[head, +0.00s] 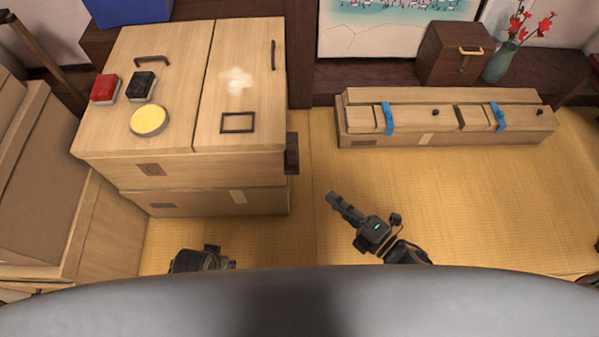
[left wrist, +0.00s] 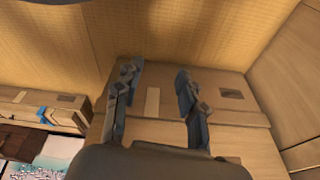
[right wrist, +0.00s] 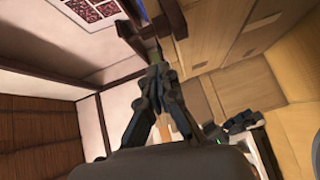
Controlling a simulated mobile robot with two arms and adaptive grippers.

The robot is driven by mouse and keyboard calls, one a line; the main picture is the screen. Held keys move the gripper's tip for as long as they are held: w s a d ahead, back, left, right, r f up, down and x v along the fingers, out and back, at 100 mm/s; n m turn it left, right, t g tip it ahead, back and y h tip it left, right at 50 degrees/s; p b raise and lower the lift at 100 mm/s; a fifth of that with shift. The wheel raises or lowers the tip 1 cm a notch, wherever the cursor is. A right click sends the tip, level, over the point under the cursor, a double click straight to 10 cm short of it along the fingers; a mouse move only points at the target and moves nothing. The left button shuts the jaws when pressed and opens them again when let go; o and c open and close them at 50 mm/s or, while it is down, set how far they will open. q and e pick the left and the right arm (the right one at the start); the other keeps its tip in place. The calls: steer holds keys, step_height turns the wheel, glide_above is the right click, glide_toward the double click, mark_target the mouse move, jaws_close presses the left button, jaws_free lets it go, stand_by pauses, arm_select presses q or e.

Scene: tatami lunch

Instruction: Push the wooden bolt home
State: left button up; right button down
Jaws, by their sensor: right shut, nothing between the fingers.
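A dark wooden piece, which looks like the bolt with its holder (head: 292,153), sticks out from the right side of the light wooden cabinet (head: 220,172). In the right wrist view the dark wooden piece (right wrist: 168,18) lies just beyond the fingertips; bolt and holder cannot be told apart. My right gripper (head: 332,197) is shut and empty, to the right of and in front of that piece, with a gap in the head view. It also shows in the right wrist view (right wrist: 157,70). My left gripper (left wrist: 157,78) is open and empty, facing the cabinet's front.
A red block (head: 104,88), a black block (head: 141,86) and a yellow disc (head: 148,120) sit on the cabinet. A long low box (head: 380,138) with blue clasps stands at the right. Cardboard boxes (head: 40,170) stand at the left. Tatami (head: 480,210) is clear at the right.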

arm_select(q)
steer(key=shift+w+r, duration=0.15)
steer(key=shift+r, duration=0.25)
arm_select(e)
steer(key=shift+s+a+r+n+y, duration=0.4)
steer(key=shift+a+r+n+y, duration=0.25)
steer(key=shift+r+n, duration=0.2)
glide_toward(292, 153)
steer(key=w+a, duration=0.3)
steer(key=a, duration=0.2)
arm_select(q)
steer(key=shift+w+r+b, duration=0.25)
steer(key=shift+r+b, duration=0.2)
steer(key=shift+r, duration=0.65)
arm_select(e)
steer(key=shift+w+a+r, duration=0.15)
steer(key=shift+w+r, duration=0.3)
steer(key=shift+w, duration=0.1)
